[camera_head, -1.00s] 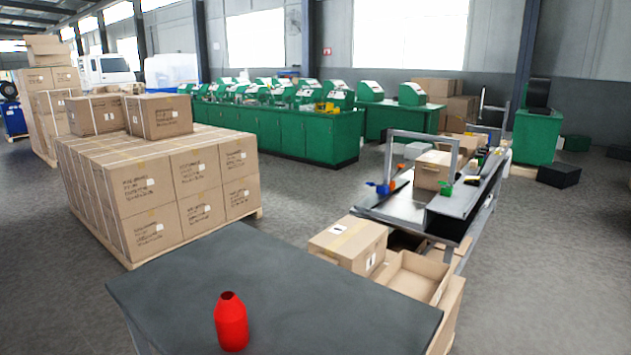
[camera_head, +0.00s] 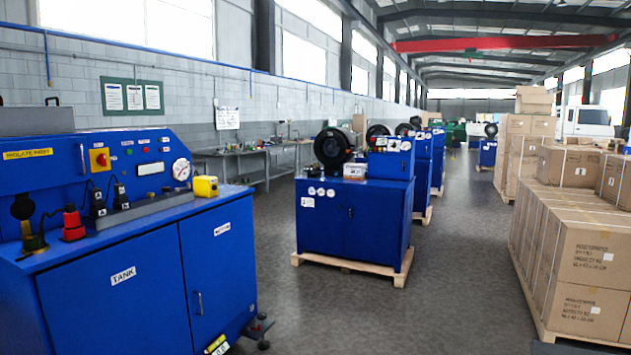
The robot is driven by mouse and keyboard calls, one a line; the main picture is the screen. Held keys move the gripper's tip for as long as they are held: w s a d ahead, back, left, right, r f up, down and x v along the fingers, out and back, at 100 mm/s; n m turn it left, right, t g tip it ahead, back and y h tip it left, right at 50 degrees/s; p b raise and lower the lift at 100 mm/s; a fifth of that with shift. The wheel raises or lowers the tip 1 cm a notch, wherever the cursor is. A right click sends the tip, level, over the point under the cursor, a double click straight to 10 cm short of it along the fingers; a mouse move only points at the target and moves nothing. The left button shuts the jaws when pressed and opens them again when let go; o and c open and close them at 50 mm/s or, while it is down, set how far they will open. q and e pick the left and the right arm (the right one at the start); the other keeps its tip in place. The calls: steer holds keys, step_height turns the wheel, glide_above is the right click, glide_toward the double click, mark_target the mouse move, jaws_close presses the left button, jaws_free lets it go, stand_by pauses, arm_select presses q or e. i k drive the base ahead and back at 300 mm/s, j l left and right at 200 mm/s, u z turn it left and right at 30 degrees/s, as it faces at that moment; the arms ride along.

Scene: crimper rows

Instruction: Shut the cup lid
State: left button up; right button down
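No cup or cup lid can be made out in the head view. Neither of my grippers is in view. A small red and black fitting (camera_head: 73,224) stands upright on the ledge of the blue machine at the left, and I cannot tell it to be a cup.
A blue machine (camera_head: 115,290) marked TANK fills the left, with a yellow device (camera_head: 205,187) on top. Another blue machine (camera_head: 352,222) stands on a pallet in the middle. Stacked cartons (camera_head: 585,262) line the right. The grey floor (camera_head: 450,295) between them is clear.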

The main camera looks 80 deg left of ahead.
mark_target(22, 207)
steer(key=u, duration=3.8)
